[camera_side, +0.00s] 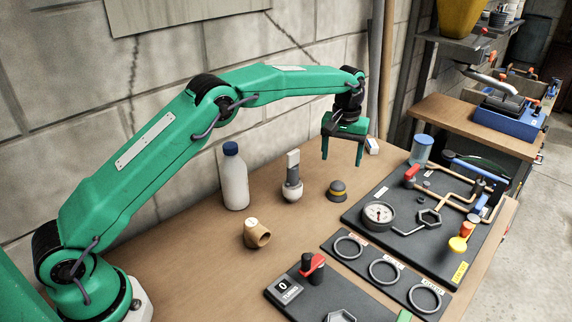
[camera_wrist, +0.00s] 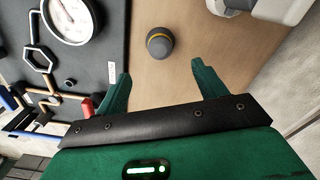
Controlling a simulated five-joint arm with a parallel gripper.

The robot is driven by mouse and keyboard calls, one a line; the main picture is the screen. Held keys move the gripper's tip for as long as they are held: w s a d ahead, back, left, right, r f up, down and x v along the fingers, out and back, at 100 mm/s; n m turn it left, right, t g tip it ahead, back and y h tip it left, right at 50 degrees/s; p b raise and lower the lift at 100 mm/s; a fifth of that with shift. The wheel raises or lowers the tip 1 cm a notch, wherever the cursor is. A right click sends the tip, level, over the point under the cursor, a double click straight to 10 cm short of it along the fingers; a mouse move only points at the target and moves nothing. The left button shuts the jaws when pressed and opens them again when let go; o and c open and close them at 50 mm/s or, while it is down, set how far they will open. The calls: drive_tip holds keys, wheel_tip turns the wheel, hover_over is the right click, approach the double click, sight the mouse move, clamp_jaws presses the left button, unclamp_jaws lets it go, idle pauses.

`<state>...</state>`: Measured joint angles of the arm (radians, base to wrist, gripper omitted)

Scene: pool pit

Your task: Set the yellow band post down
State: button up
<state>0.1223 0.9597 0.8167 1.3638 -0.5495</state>
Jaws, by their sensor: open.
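The yellow band post (camera_side: 337,191) is a short, dark grey, domed piece with a yellow band around it. It stands upright on the wooden table, left of the black pipe panel. It also shows in the wrist view (camera_wrist: 159,43), beyond the fingertips and roughly midway between them. My gripper (camera_side: 341,161) is open and empty, pointing down above the table near the post. In the wrist view its two fingers (camera_wrist: 161,68) are spread wide, with clear space between them and the post. Nothing is held.
A ring tray (camera_side: 361,264) is in front. Bare table surrounds the post.

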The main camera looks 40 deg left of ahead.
drive_tip(key=shift+r, duration=0.6)
drive_tip(key=shift+r, duration=0.1)
drive_tip(key=s+a+r+m+t, duration=0.1)
drive_tip(key=s+a+r, duration=0.2)
drive_tip(key=s+r, duration=0.55)
drive_tip(key=s+a+r+m+t, duration=0.1)
drive_tip(key=s+a+r+t, duration=0.1)
drive_tip(key=s+r, duration=0.7)
drive_tip(key=s+a+f+m+t, duration=0.1)
drive_tip(key=s+f, duration=0.2)
drive_tip(key=s, duration=0.8)
drive_tip(key=s+a+f+m+t, duration=0.1)
drive_tip(key=s+f, duration=0.2)
drive_tip(key=s, duration=0.9)
drive_tip(key=shift+a+m+t, duration=0.3)
drive_tip(key=shift+a+m, duration=0.05)
drive_tip(key=shift+m, duration=0.05)
